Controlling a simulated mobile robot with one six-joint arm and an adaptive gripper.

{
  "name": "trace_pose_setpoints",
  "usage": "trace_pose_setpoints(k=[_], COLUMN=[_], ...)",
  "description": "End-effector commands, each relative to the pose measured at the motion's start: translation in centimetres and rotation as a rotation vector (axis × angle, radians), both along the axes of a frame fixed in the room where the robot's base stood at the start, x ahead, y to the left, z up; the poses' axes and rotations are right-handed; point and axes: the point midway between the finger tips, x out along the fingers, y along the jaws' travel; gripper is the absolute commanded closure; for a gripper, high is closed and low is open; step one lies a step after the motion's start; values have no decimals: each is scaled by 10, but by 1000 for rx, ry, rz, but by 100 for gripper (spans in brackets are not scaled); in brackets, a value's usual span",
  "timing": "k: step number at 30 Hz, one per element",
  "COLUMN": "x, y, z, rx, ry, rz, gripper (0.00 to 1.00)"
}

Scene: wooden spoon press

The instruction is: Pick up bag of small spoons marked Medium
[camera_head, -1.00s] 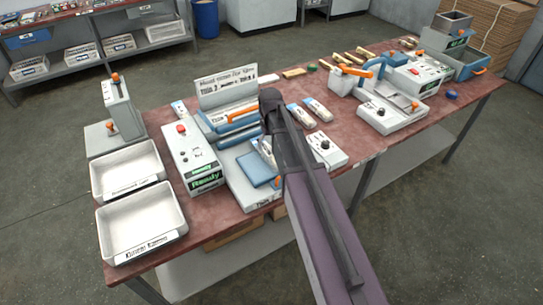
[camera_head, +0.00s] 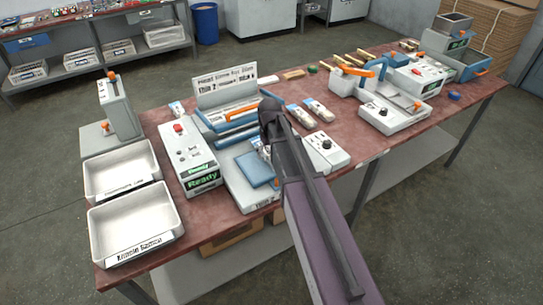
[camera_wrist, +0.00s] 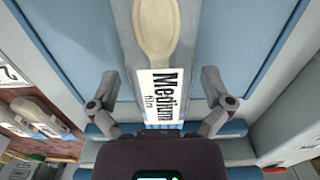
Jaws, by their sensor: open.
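The bag marked Medium (camera_wrist: 160,95) shows in the wrist view. It is narrow, with a pale wooden spoon at the top and a white label reading "Medium" with smaller text below. My gripper (camera_wrist: 160,76) is open, with one finger on each side of the bag and a gap on both sides. The bag lies over a blue and grey machine surface. In the head view my dark wrist hangs over the press (camera_head: 233,120) and hides my fingers. A small white piece, perhaps the bag, shows beside the arm there.
Two white bags (camera_head: 318,109) lie on the red table (camera_head: 370,155) right of my arm. A control box reading "Ready" (camera_head: 190,155) and two white trays (camera_head: 135,225) stand to the left. Another machine (camera_head: 390,105) stands at the right.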

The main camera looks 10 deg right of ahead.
Motion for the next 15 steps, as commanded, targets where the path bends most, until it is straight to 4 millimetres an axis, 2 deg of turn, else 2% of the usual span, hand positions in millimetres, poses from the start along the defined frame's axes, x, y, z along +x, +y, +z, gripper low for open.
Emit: trace_pose_setpoints(k=[11,14,15], x=[0,0,0], y=[0,0,0], z=[0,0,0], rx=[0,0,0], ry=[0,0,0], rz=[1,1,1], gripper=[0,24,36])
